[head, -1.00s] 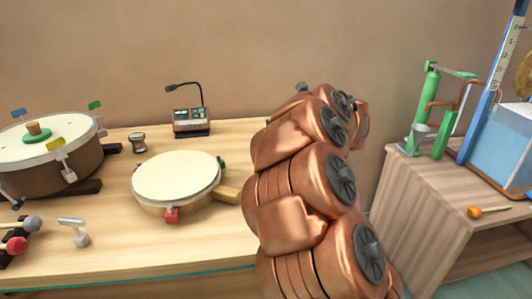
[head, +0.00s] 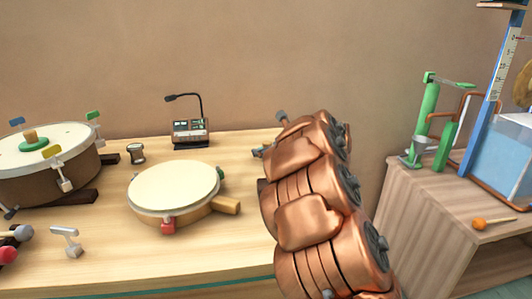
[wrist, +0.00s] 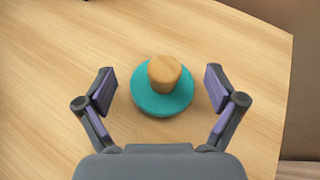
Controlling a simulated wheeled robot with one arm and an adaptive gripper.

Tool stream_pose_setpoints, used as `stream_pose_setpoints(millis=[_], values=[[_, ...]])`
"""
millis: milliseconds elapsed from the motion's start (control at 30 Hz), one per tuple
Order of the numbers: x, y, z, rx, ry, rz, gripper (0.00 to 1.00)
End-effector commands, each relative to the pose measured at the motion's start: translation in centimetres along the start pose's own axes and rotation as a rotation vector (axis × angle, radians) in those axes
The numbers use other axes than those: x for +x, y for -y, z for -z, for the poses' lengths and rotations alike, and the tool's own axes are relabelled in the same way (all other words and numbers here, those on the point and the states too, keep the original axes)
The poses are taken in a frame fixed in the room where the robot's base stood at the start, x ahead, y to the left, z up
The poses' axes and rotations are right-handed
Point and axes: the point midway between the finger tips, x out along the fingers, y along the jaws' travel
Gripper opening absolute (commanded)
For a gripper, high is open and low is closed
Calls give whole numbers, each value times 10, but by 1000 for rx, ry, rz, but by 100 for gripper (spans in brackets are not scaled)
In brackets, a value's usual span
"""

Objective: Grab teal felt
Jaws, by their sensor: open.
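The teal felt (wrist: 150,102) is a round teal disc with a wooden knob (wrist: 165,71) on top. It lies on the light wooden table in the wrist view. My gripper (wrist: 160,90) is open, with one finger to the left of the disc and one to the right. A gap shows between each finger and the disc, and nothing is held. In the head view my copper arm covers that part of the table, and I cannot make out the teal felt there.
A small drum (head: 173,186) with a wooden handle stands on the table (head: 115,240), left of my arm. A large drum (head: 60,176) carries a green disc (head: 35,144). A metering device (head: 190,132) stands at the back. A side cabinet (head: 425,195) is at right.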

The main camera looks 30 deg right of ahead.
Motion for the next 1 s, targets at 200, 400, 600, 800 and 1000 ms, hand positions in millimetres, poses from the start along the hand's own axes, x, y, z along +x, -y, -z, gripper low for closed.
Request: stream_pose_setpoints(millis=[200, 400, 600, 800, 1000], values=[[13, 0, -2, -1, 3, 0, 93], [13, 0, -2, -1, 2, 0, 89], [13, 0, -1, -1, 2, 1, 68], [13, 0, -1, -1, 2, 1, 48], [13, 0, -1, -1, 2, 1, 32]])
